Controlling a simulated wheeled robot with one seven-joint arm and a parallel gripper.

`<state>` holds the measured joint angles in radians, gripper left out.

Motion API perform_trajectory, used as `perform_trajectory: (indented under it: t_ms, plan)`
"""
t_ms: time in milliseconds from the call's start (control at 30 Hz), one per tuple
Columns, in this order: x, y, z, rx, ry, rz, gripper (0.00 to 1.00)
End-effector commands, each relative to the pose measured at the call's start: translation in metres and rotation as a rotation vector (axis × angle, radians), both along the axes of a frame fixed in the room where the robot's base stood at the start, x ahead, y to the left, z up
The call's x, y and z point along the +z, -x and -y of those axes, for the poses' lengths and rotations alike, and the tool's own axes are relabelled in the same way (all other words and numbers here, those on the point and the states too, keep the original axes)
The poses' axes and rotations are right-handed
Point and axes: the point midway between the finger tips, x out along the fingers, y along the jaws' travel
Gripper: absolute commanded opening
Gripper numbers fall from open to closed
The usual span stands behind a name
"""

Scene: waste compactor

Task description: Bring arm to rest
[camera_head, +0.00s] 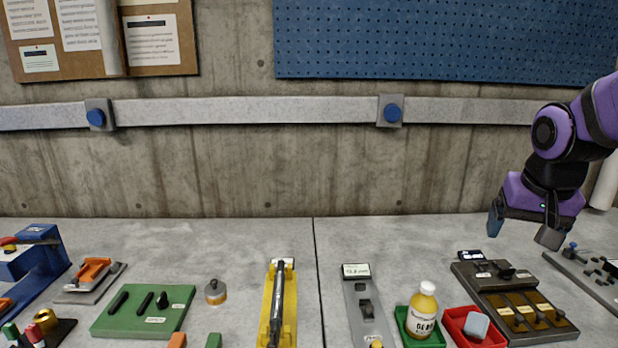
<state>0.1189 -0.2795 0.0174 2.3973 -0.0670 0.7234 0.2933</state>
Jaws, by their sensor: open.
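My gripper (523,230) is at the right of the view, on my purple and black arm. It hangs above the back of the bench, with its two grey fingers spread apart and nothing between them. It appears above and behind a dark panel with brass-coloured plates (514,305). The gripper does not appear to touch anything.
The concrete bench (225,240) carries a green board (144,311), a yellow fixture (291,300), a grey switch plate (366,312), a bottle (423,308) in a green tray and a red tray (450,318). Another grey panel (590,278) lies right. The bench's back strip is clear.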

Motion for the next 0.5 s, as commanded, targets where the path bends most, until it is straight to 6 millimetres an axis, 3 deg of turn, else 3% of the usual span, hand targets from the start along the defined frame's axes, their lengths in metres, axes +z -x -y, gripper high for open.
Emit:
perform_trajectory:
  t_ms: [200,500]
  plan:
    - [0.033,0.053,-0.021,0.13,0.019,0.064,0.82]
    - [0.053,0.118,-0.039,0.293,0.042,0.133,0.82]
